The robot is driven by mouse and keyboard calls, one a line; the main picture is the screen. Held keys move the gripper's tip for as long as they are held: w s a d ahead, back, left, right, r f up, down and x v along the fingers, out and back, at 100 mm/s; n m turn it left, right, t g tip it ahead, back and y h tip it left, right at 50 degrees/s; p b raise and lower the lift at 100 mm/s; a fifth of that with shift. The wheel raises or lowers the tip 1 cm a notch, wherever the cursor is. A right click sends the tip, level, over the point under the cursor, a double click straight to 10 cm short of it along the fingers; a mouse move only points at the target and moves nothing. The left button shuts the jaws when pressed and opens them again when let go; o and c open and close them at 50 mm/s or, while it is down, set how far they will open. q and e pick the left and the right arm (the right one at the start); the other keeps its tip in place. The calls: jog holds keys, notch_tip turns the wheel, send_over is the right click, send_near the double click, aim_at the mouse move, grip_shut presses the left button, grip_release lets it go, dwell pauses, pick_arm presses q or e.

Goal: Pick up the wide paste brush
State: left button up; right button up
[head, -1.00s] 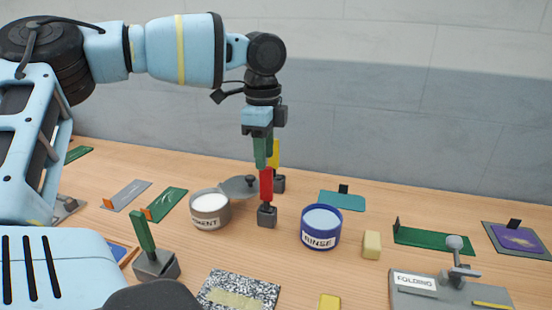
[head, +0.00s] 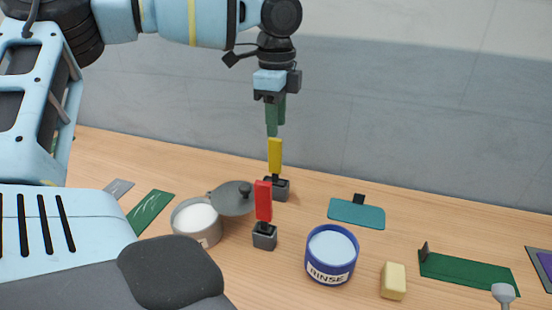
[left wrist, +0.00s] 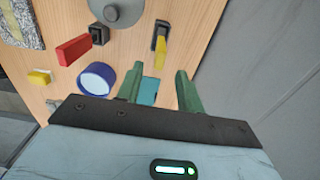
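Two upright handles that look like brushes stand in dark holders: a yellow one (head: 275,155) at the back and a red one (head: 263,200) in front. Their bristles are hidden, so I cannot tell which is the wide paste brush. My left gripper (head: 274,131) points down, its green fingertips just above the yellow handle's top in the head view. In the left wrist view its fingers (left wrist: 158,88) are apart with nothing between them; the yellow handle (left wrist: 160,52) is beyond them and the red handle (left wrist: 73,50) further left. My right gripper is not visible.
A paste pot (head: 196,222) with a grey lid (head: 232,198) beside it stands left of the holders. A blue RINSE pot (head: 331,254) and a pale yellow block (head: 393,281) are to the right. A teal piece (head: 357,213) lies behind.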

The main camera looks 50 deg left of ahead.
pick_arm(q)
jog(key=shift+s+f, duration=0.1)
jog(key=shift+f, duration=0.55)
send_over(275, 172)
jog(key=shift+w+a+f, duration=0.15)
jog(key=shift+f, duration=1.5)
jog(key=shift+w+a+f, duration=0.1)
jog(key=shift+f, duration=1.55)
grip_shut()
